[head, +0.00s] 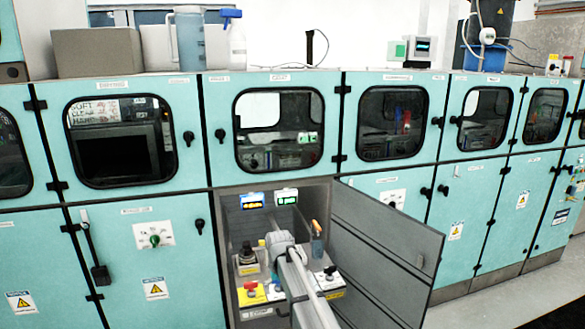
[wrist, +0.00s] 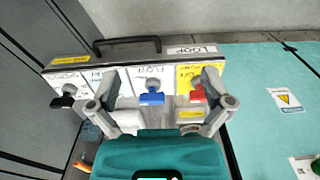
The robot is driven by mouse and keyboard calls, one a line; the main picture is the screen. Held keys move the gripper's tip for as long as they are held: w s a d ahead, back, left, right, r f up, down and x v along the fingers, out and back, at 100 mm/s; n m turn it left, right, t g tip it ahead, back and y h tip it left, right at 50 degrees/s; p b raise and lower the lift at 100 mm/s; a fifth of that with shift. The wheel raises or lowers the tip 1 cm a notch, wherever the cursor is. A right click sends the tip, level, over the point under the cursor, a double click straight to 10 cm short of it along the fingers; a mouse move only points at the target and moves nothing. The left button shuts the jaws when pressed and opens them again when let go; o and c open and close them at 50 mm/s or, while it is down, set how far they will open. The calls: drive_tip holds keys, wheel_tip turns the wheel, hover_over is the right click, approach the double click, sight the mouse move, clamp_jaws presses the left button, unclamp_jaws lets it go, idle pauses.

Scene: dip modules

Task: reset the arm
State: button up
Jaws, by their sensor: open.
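My gripper (wrist: 160,84) is open in the wrist view, its two grey fingers spread wide with nothing held between them. Beyond the fingers is a module with a black carry handle (wrist: 128,44) and a white and yellow labelled face. A blue tap (wrist: 152,98) shows between the fingers, and a red tap (wrist: 197,95) shows close to the right finger; I cannot tell whether they touch. A black knob (wrist: 63,101) is left of the left finger. In the head view my arm reaches into the open lower cabinet, and my fingers cannot be made out there.
The grey cabinet door (head: 385,255) stands open right of my arm. Inside are a yellow-faced module (head: 251,297) on the left, another module (head: 328,281) on the right, and blue (head: 252,201) and green (head: 286,197) displays above. Teal cabinets (head: 137,265) flank the opening.

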drive_tip(key=s+d+f+m+b, duration=0.1)
drive_tip(key=s+d+f+b, duration=0.4)
drive_tip(key=s+d, duration=0.65)
drive_tip(key=s+d+f+m+b, duration=0.2)
drive_tip(key=s+d+f+b, duration=0.25)
drive_tip(key=s+d, duration=0.7)
wheel_tip(320, 180, up, 15)
drive_tip(key=s+a+p, duration=0.1)
drive_tip(key=p, duration=1.4)
drive_tip(key=shift+s+a+r+p, duration=0.15)
drive_tip(key=shift+s+a+p, duration=0.2)
